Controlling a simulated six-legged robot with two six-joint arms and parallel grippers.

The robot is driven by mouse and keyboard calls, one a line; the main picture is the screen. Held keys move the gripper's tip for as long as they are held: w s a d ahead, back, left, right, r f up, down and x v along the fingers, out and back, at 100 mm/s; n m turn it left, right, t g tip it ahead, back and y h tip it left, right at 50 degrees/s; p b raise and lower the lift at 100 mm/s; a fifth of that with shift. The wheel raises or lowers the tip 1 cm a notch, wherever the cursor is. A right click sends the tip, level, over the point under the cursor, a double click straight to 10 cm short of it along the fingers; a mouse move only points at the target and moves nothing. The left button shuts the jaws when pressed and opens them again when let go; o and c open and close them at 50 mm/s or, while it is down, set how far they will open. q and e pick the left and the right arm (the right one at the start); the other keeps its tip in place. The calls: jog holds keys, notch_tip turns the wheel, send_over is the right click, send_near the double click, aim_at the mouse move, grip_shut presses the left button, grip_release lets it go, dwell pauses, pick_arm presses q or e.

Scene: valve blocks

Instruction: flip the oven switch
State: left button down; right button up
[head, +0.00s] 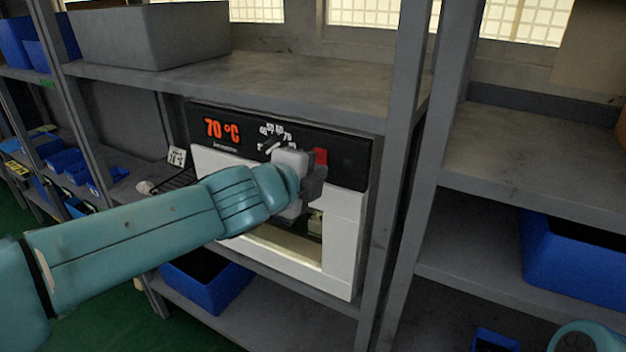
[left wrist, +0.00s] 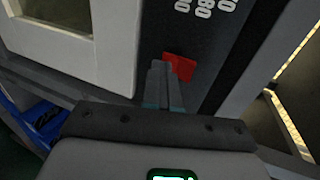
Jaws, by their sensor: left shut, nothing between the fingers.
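The oven (head: 343,230) is a white box with a black top panel, standing on a shelf. Its panel shows a red "70 °C" readout and a dial scale with white numbers. The red switch (head: 321,157) sits on the panel right of the dial scale; it also shows in the left wrist view (left wrist: 181,67). My left gripper (head: 313,178) is in front of the panel, shut and empty. In the left wrist view its fingertips (left wrist: 160,68) are right beside the red switch and overlap its edge; I cannot tell whether they touch. My right gripper is not in view.
A grey shelf board (head: 300,85) runs just above the oven, with a grey bin (head: 150,38) on it. A shelf post (head: 392,180) stands close to the oven's right side. Blue bins (head: 205,285) sit on lower shelves.

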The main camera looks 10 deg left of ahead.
pick_arm(q)
jog(key=shift+r+p, duration=0.85)
jog(key=shift+r, duration=0.3)
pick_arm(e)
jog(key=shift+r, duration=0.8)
pick_arm(q)
jog(key=shift+s, duration=0.1)
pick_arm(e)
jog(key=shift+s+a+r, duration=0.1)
